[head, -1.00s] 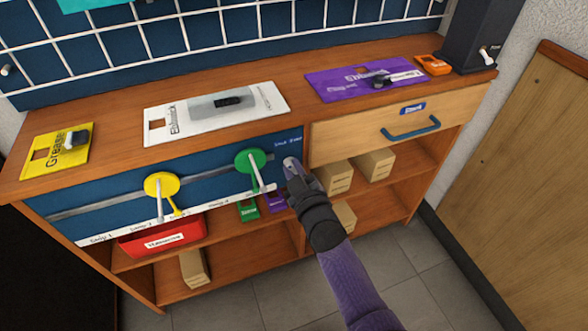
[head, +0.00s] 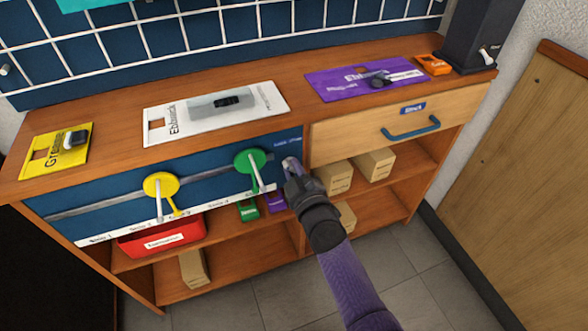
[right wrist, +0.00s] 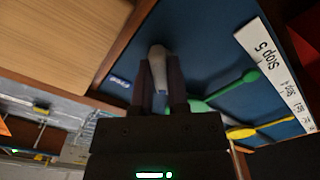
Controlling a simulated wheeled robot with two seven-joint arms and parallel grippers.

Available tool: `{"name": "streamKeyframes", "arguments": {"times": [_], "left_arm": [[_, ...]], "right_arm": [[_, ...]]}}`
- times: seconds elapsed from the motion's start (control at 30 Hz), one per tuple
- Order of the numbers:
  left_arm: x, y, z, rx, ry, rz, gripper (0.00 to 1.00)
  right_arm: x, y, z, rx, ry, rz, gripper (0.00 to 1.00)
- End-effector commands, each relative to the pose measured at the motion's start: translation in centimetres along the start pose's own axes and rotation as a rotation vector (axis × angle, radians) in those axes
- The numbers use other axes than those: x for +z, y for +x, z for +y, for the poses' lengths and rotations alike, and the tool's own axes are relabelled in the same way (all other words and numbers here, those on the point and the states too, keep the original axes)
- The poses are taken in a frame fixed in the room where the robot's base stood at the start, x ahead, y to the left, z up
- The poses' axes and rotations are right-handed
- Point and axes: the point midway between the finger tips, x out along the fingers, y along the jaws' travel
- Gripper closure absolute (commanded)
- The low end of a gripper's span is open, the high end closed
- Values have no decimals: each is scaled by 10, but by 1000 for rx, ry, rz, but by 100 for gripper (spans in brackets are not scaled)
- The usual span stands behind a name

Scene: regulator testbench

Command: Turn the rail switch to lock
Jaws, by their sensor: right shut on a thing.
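The rail switch is a pale grey lever (right wrist: 157,62) at the right end of the blue rail panel (head: 112,195). My right gripper (head: 291,170) reaches it from the front. In the right wrist view, the two dark fingers of my right gripper (right wrist: 160,85) stand on either side of the lever and are shut on it. In the head view the gripper largely hides the switch, so its exact angle is hard to tell. My left gripper is out of view.
A green slider (head: 250,161) and a yellow slider (head: 160,185) with pale handles sit on the rail, left of the switch. A drawer with a blue handle (head: 411,133) is just right. Boxes and a red bin (head: 162,236) stand on the shelves below.

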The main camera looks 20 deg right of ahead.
Motion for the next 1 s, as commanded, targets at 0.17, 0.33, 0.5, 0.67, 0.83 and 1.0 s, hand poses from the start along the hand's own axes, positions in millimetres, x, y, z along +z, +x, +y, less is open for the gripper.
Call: {"name": "streamKeyframes", "arguments": {"times": [0.17, 0.33, 0.5, 0.67, 0.83, 1.0], "left_arm": [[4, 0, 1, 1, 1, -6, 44], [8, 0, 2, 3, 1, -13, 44], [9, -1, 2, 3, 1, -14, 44], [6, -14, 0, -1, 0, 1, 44], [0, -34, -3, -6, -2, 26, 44], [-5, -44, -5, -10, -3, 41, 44]], "right_arm": [[1, 0, -1, -3, -2, -3, 60], [1, 0, -1, -2, -1, -1, 46], [0, -1, 0, -1, 0, -1, 46], [-3, -20, 3, -1, 1, -1, 46], [-4, -62, 4, -1, 0, -1, 46], [-2, -92, 2, -1, 0, -1, 46]]}}
